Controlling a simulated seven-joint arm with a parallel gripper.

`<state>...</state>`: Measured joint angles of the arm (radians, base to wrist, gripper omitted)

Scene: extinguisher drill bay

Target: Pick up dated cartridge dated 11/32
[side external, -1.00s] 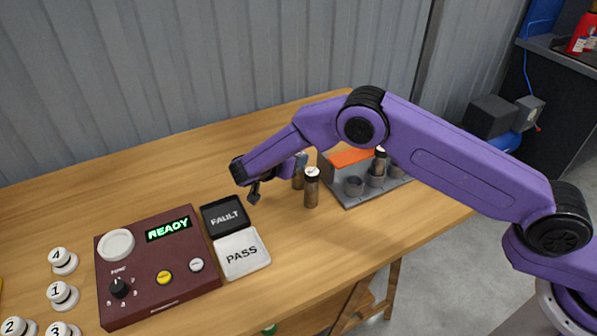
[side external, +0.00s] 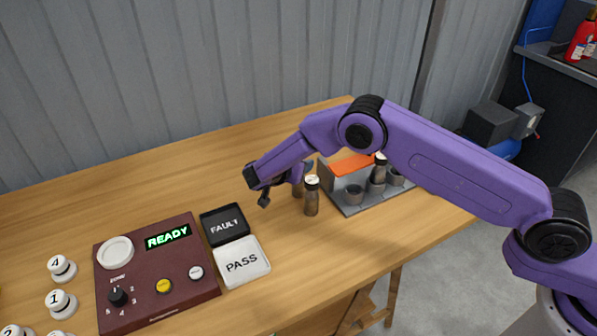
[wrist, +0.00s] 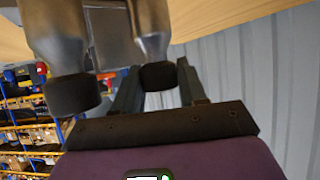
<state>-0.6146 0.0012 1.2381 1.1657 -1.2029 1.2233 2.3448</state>
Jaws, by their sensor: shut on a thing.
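My gripper (side external: 280,190) is low over the wooden table, left of the grey rack. In the wrist view my gripper (wrist: 158,78) is shut on a brown cartridge (wrist: 150,18) with a dark end between the fingers. A second cartridge (wrist: 55,35) is close beside it there. In the side view a brown cartridge (side external: 312,202) with a white-topped cap stands upright at the front, next to my gripper. Another cartridge (side external: 297,189) is partly hidden behind it. No date is legible, so I cannot tell which one is dated 11/32.
The grey rack (side external: 352,208) has round sockets, with a cartridge (side external: 378,172) in it. A black FAULT tray (side external: 224,214), a white PASS tray (side external: 258,277) and a maroon tester (side external: 140,300) showing READY are to the left. The table behind the tester is clear.

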